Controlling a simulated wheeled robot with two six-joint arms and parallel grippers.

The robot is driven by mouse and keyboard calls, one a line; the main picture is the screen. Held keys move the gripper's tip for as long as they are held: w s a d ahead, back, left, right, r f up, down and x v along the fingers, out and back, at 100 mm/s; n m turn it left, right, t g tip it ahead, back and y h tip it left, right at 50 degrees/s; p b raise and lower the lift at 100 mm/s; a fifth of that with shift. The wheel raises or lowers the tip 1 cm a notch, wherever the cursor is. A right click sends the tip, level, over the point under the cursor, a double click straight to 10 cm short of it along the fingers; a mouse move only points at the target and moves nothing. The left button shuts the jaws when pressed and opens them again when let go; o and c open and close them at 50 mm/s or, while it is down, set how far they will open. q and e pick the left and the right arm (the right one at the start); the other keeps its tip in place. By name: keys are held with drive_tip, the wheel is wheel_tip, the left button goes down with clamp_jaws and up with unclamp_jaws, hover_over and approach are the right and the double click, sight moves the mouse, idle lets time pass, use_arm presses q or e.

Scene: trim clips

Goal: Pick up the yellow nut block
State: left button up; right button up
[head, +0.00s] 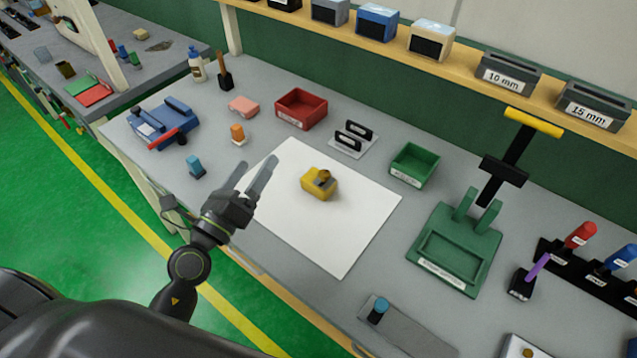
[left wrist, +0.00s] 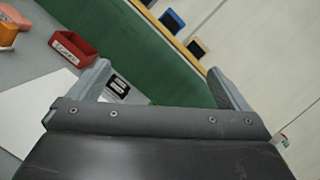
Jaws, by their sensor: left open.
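The yellow nut block (head: 318,184) sits on the white sheet (head: 290,235) near its upper middle, with a darker round part on its top. My left gripper (head: 253,176) is open and empty, to the left of the block and apart from it, over the sheet's left edge. In the left wrist view my left gripper's two fingers (left wrist: 160,85) stand wide apart with nothing between them. The yellow nut block does not show in that view. My right gripper is in neither view.
A red bin (head: 301,109), a black-handled fixture (head: 353,138) and a green bin (head: 414,165) stand behind the sheet. A green press (head: 458,250) stands to the right. A blue vise (head: 163,122), an orange piece (head: 238,133) and a blue piece (head: 196,166) are left.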

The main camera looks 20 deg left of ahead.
use_arm(q)
wheel_tip(320, 180, down, 5)
drive_tip(key=w+d+m+g+h, duration=0.1)
drive_tip(key=d+m+g+h, duration=0.1)
drive_tip(key=d+m+g, duration=0.3)
drive_tip(key=m+g+y, duration=0.1)
drive_tip(key=m+g, duration=0.1)
drive_tip(key=m, duration=0.3)
approach(312, 186)
drive_tip(key=p+x, duration=0.2)
drive_tip(key=x, duration=0.6)
drive_tip(key=shift+w+d, duration=0.1)
drive_tip(key=shift+w, duration=0.1)
drive_tip(key=shift+g, duration=0.3)
drive_tip(key=shift+x, duration=2.15)
drive_tip(key=shift+f, duration=0.15)
drive_tip(key=c, duration=1.1)
drive_tip(key=shift+c, duration=0.3)
